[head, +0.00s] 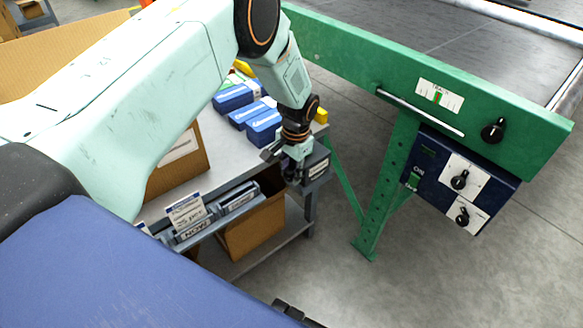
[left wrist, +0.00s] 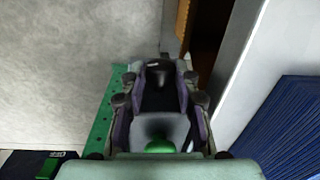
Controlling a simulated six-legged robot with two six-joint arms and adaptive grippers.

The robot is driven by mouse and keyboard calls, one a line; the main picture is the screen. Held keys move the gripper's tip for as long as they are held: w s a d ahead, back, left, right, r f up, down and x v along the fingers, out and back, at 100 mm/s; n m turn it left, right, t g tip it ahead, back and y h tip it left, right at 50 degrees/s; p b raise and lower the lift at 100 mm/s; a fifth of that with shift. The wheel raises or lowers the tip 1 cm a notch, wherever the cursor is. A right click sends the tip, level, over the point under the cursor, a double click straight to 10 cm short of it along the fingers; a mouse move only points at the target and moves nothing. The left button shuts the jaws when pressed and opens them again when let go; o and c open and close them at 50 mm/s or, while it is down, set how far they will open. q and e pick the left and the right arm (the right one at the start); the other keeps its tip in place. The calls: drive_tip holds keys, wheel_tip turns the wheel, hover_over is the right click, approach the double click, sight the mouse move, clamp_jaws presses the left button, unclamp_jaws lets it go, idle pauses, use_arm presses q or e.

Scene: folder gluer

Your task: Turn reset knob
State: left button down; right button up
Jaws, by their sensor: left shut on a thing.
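My left gripper (head: 291,178) points down beside the end of the grey work table. In the left wrist view, its fingers (left wrist: 160,68) are closed around a small dark thing (left wrist: 158,78), mostly hidden between them. I cannot tell what that thing is. A dark blue control box (head: 431,172) hangs under the green machine beam, well to the right of the gripper. Its white plates carry an upper black knob (head: 460,180) and a lower black knob (head: 463,216). Another black knob (head: 493,131) is on the beam. I cannot read which is the reset knob. My right gripper is not in view.
A perforated green leg (head: 385,187) stands between the gripper and the control box. The table (head: 210,188) carries several blue boxes (head: 262,127) and grey bins. A cardboard box (head: 254,231) is on its lower shelf. Open concrete floor lies in front of the machine.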

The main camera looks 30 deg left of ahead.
use_arm(q)
drive_tip(key=shift+a+h, duration=0.15)
drive_tip(key=shift+h, duration=0.45)
drive_tip(key=shift+g, duration=0.3)
drive_tip(key=c, duration=1)
unclamp_jaws()
drive_tip(key=shift+r, duration=0.1)
drive_tip(key=shift+w+r, duration=0.15)
drive_tip(key=shift+r, duration=3.8)
